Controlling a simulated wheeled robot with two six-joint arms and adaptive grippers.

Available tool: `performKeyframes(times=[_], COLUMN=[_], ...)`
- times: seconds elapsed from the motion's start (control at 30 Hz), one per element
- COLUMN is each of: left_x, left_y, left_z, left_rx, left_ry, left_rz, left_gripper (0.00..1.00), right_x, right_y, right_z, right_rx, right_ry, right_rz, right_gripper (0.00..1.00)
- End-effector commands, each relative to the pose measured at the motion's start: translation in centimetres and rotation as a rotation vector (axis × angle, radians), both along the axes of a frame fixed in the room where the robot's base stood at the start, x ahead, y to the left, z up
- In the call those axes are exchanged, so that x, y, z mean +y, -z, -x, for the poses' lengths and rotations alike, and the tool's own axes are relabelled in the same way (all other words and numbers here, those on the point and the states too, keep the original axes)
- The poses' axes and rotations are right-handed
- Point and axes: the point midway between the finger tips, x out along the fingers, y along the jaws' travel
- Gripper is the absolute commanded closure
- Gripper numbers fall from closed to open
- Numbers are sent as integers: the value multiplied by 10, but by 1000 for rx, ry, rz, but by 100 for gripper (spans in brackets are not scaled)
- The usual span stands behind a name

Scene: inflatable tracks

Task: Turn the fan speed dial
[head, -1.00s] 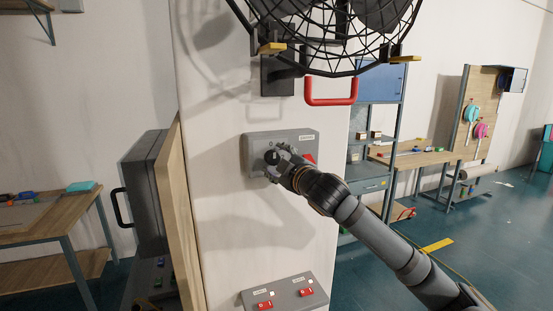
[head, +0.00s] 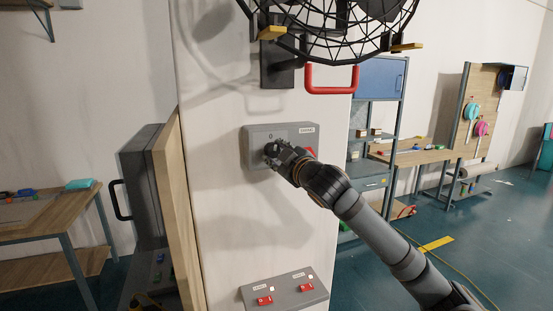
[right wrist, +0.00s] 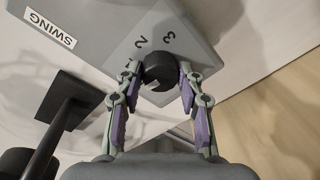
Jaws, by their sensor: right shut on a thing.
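The fan speed dial is a round black knob (right wrist: 160,72) on a grey control panel (head: 259,134) on the white wall. It also shows in the head view (head: 270,149), partly covered by my fingers. The marks 2 and 3 are readable beside the dial in the right wrist view. My right gripper (right wrist: 160,76) has one finger on each side of the knob and is shut on it; it shows in the head view (head: 277,153). The black fan (head: 340,25) in its wire cage is mounted above the panel. My left gripper is out of view.
A red switch (head: 310,152) sits on the panel's right, partly behind my gripper. A SWING label (right wrist: 50,30) marks the panel. A red handle (head: 331,90) hangs above. A second panel (head: 285,293) with two red switches is below. A wooden board (head: 178,210) stands left.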

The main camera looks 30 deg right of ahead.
Motion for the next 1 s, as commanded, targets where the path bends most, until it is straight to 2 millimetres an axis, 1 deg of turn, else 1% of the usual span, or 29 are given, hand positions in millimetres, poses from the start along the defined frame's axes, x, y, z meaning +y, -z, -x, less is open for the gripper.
performKeyframes(times=[0.03, 0.1, 0.5, 0.73, 1.0], left_x=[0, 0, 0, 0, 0], left_y=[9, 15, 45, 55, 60], left_z=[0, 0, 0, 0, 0], left_rx=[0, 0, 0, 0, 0], left_ry=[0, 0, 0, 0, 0], left_rz=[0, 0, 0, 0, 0], left_gripper=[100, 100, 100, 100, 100], right_x=[0, 0, 1, 1, 1], right_y=[4, 4, 4, 3, 2], right_z=[0, 0, 0, 0, 0], right_rx=[-12, -27, -105, -137, -156], right_ry=[-1, 0, -1, 0, 0], right_rz=[-38, -100, -431, -561, -640], right_gripper=[94, 94, 94, 94, 94])
